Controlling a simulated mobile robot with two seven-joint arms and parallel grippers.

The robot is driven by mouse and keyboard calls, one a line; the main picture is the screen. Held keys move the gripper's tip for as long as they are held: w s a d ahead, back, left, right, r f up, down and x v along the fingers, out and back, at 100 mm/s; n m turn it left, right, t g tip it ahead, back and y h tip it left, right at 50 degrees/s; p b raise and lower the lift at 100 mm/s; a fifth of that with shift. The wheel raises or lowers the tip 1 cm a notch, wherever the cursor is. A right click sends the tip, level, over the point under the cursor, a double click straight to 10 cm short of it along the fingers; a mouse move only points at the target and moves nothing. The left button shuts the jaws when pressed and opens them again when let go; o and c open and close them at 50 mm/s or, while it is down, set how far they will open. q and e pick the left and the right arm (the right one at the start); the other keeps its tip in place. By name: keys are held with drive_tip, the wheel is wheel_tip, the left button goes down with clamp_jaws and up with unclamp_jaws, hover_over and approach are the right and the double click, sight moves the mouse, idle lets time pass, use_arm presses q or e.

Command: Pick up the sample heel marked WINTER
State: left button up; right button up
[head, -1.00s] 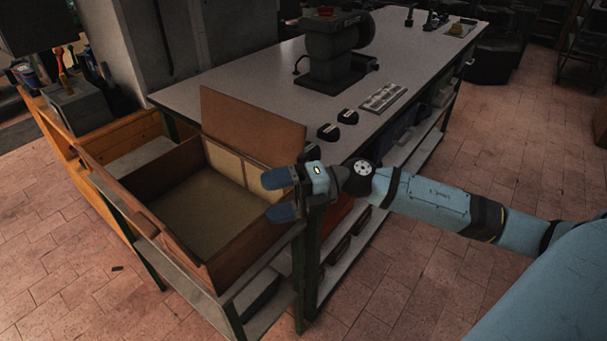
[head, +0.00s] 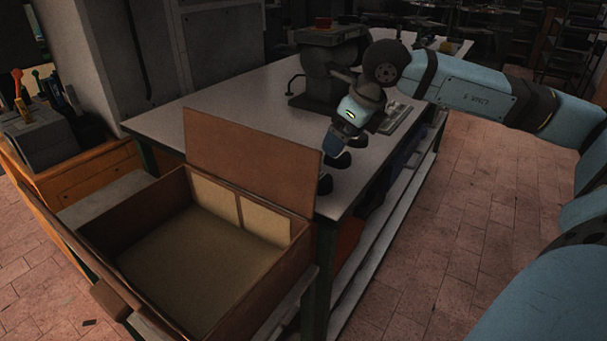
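Several small dark heels stand in a row along the near right edge of the table: a near one (head: 325,184), a middle one (head: 342,160) and a far one (head: 358,141). No marking is readable, so I cannot tell which says WINTER. My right gripper (head: 334,146) points down over the row, its blue finger close to the middle heel and partly in front of it. I cannot tell whether it touches, or how far apart its fingers are. My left gripper is not in view.
The grey table (head: 225,112) carries a dark press (head: 318,75) at the back and a pale tray (head: 396,118) beyond the heels. An open wooden box (head: 140,215) with a raised lid (head: 240,152) stands at the table's near end. The tiled floor at right is clear.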

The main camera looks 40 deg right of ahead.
sight(326, 181)
drive_tip(key=x, duration=1.4)
drive_tip(key=shift+w+r+b, duration=0.1)
drive_tip(key=shift+w+b, duration=0.05)
drive_tip(key=shift+b, duration=0.25)
drive_tip(key=c, duration=1)
drive_tip(key=shift+r, duration=0.1)
drive_tip(key=shift+c, duration=0.2)
